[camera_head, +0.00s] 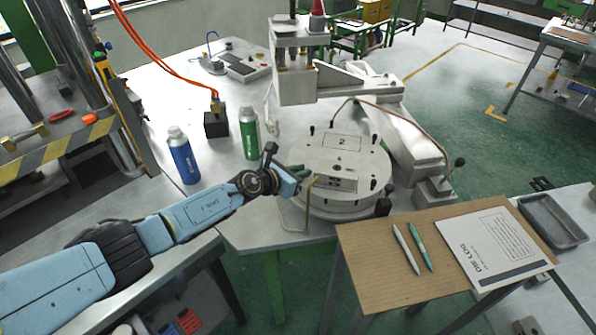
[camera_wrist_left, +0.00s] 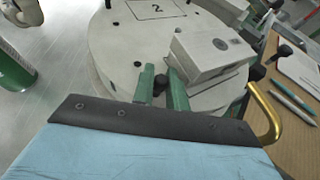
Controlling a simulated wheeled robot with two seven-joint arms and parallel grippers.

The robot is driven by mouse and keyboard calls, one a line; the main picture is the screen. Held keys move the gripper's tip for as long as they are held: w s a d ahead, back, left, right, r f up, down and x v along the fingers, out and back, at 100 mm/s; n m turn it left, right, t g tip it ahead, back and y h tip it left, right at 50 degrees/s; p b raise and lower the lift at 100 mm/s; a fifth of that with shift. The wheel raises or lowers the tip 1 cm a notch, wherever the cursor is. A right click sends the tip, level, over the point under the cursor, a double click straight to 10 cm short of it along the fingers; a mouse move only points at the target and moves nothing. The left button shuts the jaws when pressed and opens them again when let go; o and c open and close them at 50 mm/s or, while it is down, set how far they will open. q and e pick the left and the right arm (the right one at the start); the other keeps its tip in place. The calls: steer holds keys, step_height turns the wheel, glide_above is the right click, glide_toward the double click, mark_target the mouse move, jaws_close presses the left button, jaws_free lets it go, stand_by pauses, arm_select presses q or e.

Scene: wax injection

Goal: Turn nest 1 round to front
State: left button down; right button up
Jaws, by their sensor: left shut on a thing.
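The round pale turntable (camera_head: 350,163) carries the nests and stands on the grey bench. A square outline marked 2 (camera_head: 343,142) is on its far side; it also shows in the wrist view (camera_wrist_left: 155,9). A pale rectangular block (camera_wrist_left: 208,58) sits on the near side of the plate. I cannot read a 1 anywhere. My left gripper (camera_head: 303,172) reaches the left front rim. In the wrist view its green fingers (camera_wrist_left: 162,86) are shut on a small dark peg at the rim, mostly hidden between them. My right gripper is not in view.
A bent brass rod (camera_head: 309,200) stands at the front rim, close to my gripper. A green bottle (camera_head: 249,133) and a blue bottle (camera_head: 183,156) stand left. The injection head (camera_head: 293,75) is behind. A board with pens and a log (camera_head: 365,250) lies in front.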

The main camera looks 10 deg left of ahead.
arm_select(q)
steer(key=shift+d, duration=0.1)
steer(key=c, duration=1.7)
jaws_free()
steer(key=p+v, duration=0.5)
steer(key=v, duration=0.8)
steer(key=shift+p, duration=0.3)
steer(key=shift+r, duration=0.1)
